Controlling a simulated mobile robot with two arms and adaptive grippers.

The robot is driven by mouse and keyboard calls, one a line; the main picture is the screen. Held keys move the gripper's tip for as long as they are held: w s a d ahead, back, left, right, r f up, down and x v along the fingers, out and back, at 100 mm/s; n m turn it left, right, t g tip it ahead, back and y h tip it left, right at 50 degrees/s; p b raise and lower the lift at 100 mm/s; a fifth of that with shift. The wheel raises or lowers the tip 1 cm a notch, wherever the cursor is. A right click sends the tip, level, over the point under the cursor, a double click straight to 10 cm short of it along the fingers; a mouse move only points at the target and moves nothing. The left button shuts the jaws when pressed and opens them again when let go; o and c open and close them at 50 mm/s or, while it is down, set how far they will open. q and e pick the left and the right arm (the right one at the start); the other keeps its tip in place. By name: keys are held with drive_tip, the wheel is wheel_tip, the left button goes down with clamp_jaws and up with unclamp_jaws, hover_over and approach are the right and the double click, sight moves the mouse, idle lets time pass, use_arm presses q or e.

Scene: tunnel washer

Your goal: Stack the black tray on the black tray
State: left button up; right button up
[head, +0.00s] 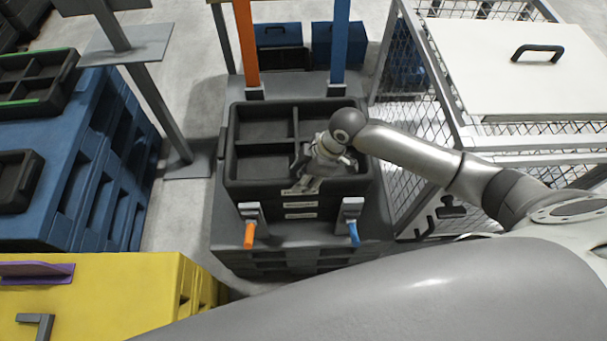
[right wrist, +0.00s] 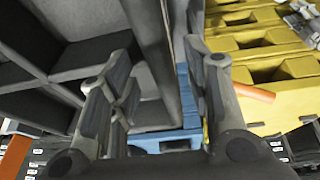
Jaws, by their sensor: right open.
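A black tray (head: 236,128) with divided compartments sits on top of a stack in the middle of the head view. Several pale labels on its front suggest more black trays (head: 262,203) below it. My right gripper (head: 306,180) is at the tray's front wall, reaching in from the right. In the right wrist view its two fingers are apart (right wrist: 165,95), with the tray's wall (right wrist: 152,45) running between them and compartments to the left. I cannot tell whether the fingers touch the wall. My left gripper is not in view.
Orange (head: 246,45) and blue (head: 340,40) posts stand behind the stack. Left is a blue pallet stack (head: 95,150) bearing black trays (head: 25,85). A yellow block (head: 150,290) lies front left. A mesh cage with a white lid (head: 520,70) stands right.

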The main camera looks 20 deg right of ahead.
drive_tip(key=v, duration=1.2)
idle(0.5)
